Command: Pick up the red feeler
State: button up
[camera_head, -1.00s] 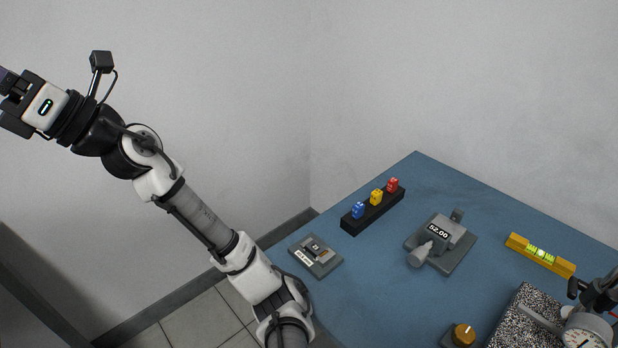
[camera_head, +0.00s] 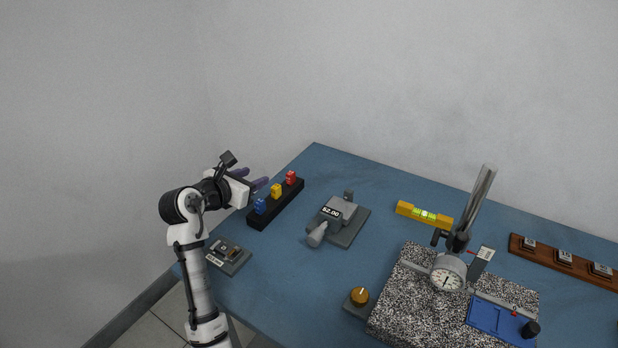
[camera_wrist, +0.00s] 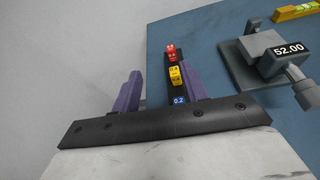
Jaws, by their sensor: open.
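The red feeler (camera_head: 291,178) stands at the far end of a black holder (camera_head: 262,218), past a yellow feeler (camera_head: 276,191) and a blue feeler (camera_head: 260,206). In the wrist view the red feeler (camera_wrist: 171,51) shows beyond the yellow one, roughly in line with the space between my fingers. My gripper (camera_head: 258,178) is open and empty, with two purple fingers, to the left of the holder in the head view. In the wrist view my gripper (camera_wrist: 161,82) has its fingers apart on either side of the row, and its body hides the near end of the holder.
A grey device reading 52.00 (camera_head: 345,211) stands right of the holder. A small grey block (camera_head: 228,256) lies nearer. A yellow level (camera_head: 424,214), an orange knob (camera_head: 359,297) and a dial gauge on a speckled plate (camera_head: 400,318) are farther right.

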jog(key=shift+d+f+g, duration=0.6)
jog(key=shift+d+f, duration=0.3)
jog(key=shift+f, duration=0.15)
jog(key=p, duration=0.1)
send_near(290, 173)
jog(key=shift+x, duration=1.1)
jog(key=shift+p+x, duration=1.05)
jog(key=shift+x, duration=1.8)
grip_shut()
